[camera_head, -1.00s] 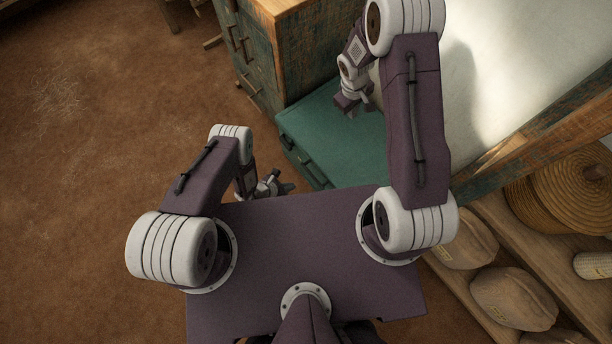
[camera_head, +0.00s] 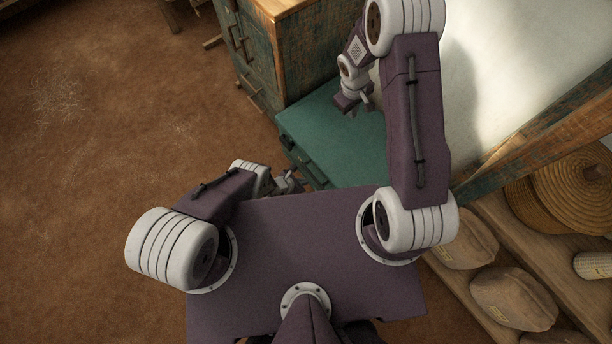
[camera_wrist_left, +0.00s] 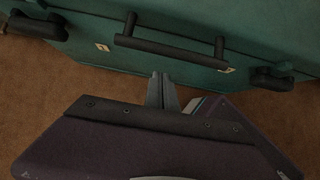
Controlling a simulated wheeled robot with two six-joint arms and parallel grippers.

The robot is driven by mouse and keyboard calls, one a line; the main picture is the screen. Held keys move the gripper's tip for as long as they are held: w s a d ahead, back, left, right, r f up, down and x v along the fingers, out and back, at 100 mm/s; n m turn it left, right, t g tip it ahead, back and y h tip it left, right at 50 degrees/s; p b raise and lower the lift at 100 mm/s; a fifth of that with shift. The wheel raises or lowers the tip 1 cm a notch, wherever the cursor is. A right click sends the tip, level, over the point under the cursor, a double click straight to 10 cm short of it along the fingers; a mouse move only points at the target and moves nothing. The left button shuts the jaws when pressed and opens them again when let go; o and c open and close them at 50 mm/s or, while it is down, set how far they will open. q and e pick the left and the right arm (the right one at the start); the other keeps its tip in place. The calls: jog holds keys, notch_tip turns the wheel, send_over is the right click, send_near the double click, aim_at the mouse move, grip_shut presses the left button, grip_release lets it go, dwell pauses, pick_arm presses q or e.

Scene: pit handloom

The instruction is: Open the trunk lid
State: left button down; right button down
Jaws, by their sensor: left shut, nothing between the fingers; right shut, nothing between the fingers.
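The green trunk (camera_head: 325,125) stands ahead with its lid shut. In the left wrist view its front (camera_wrist_left: 85,45) carries a dark handle (camera_wrist_left: 170,48) and dark latches at left (camera_wrist_left: 38,26) and right (camera_wrist_left: 273,78). My left gripper (camera_head: 298,183) is low beside the trunk's front. In the left wrist view its fingers (camera_wrist_left: 162,80) are shut and empty, below the handle and seemingly apart from it. My right gripper (camera_head: 352,106) is shut and empty above the lid; whether it touches the lid I cannot tell.
A worn green wooden chest of drawers (camera_head: 270,50) stands behind the trunk. White cloth (camera_head: 510,50) and a wooden beam (camera_head: 545,120) lie to the right. A shelf with brown bundles (camera_head: 510,298) and a coiled basket (camera_head: 575,190) is at lower right. Brown floor at left is open.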

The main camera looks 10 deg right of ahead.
aim_at(310, 174)
pick_arm(q)
jog(key=shift+w+d+r, duration=0.2)
jog(key=shift+d+r, duration=0.1)
jog(key=shift+r, duration=0.25)
jog(key=shift+w+d+r, duration=0.15)
jog(key=shift+d+r, duration=0.15)
jog(key=shift+r, duration=0.25)
jog(key=shift+w+d+r+y, duration=0.15)
jog(key=shift+r+y, duration=0.15)
jog(key=shift+r, duration=1.15)
pick_arm(e)
jog(key=c, duration=1.5)
grip_release()
jog(key=shift+o, duration=0.2)
